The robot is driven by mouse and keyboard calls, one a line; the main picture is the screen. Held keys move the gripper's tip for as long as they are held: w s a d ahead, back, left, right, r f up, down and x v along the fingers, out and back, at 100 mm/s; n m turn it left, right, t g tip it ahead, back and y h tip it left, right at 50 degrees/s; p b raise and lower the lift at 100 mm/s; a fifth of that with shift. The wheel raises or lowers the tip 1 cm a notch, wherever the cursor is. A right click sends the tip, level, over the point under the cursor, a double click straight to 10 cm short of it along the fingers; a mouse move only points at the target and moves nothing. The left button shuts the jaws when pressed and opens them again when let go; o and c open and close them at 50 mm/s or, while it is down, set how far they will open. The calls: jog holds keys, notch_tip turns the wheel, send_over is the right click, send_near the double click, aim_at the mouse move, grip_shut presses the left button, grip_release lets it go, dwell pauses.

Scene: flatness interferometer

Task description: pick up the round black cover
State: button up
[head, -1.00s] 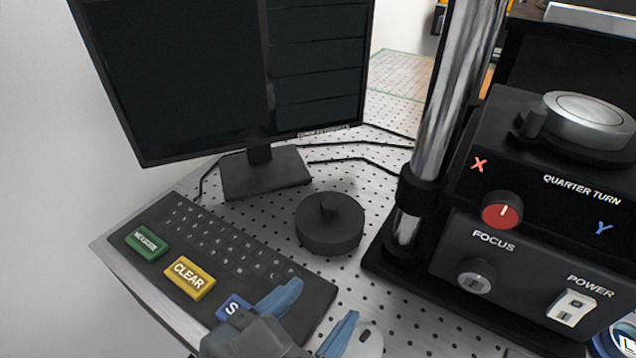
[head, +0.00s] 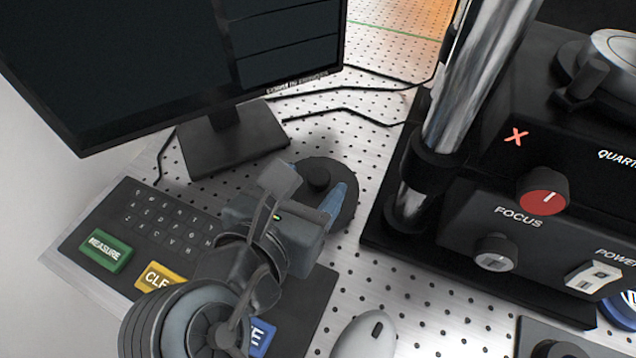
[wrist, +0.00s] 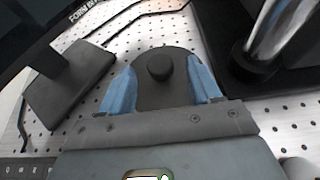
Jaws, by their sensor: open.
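The round black cover (head: 343,213) is a low disc with a small knob (head: 318,178) on top, lying on the perforated metal table. My gripper (head: 308,188) is open, with its blue fingers over the cover, one on each side of the knob. In the wrist view the cover (wrist: 165,97) lies between the two blue fingertips (wrist: 160,78), with the knob (wrist: 159,66) midway and apart from both. My gripper hides the near left part of the cover in the head view. I cannot tell whether the fingers touch the disc.
A monitor on a stand (head: 222,140) is behind left. A keypad (head: 165,220) with coloured keys lies under my arm. A metal post (head: 470,100) and control box (head: 500,225) stand close on the right. A mouse (head: 365,335) lies in front. Cables run behind the cover.

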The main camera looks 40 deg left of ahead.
jog(key=shift+w+a+f, duration=0.1)
jog(key=shift+w+f, duration=0.1)
jog(key=shift+w, duration=0.25)
jog(key=c, duration=1.2)
